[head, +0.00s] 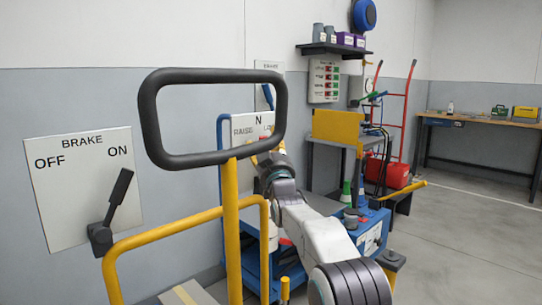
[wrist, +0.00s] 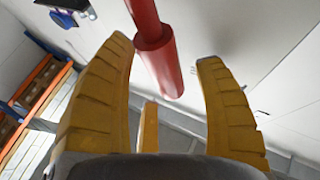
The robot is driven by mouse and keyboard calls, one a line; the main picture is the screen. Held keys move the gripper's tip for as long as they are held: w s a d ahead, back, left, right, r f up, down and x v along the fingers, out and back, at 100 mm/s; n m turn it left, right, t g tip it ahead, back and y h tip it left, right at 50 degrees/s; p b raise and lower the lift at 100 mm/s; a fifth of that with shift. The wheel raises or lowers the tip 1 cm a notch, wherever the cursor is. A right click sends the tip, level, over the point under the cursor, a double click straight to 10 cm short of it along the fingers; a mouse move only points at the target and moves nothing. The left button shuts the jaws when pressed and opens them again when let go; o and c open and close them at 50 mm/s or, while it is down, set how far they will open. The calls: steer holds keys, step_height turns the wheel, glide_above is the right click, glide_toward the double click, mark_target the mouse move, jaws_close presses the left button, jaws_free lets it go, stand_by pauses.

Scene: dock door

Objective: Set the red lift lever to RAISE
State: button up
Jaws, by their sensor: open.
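The red lift lever (wrist: 160,65) shows in the wrist view as a red rod with a thicker grip end. The grip end lies between the two yellow fingers of my gripper (wrist: 163,50), with a gap on each side. In the head view my gripper (head: 267,153) is at the white lever panel (head: 242,128), which reads RAISE at left, N at top and a partly hidden label at right.
A BRAKE panel (head: 75,190) with a black lever (head: 118,195) tilted toward ON is on the wall at left. Open floor (head: 465,235) lies at right.

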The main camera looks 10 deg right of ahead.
steer(key=v, duration=1.1)
steer(key=shift+s+f, duration=0.2)
steer(key=shift+s, duration=0.15)
stand_by(0.5)
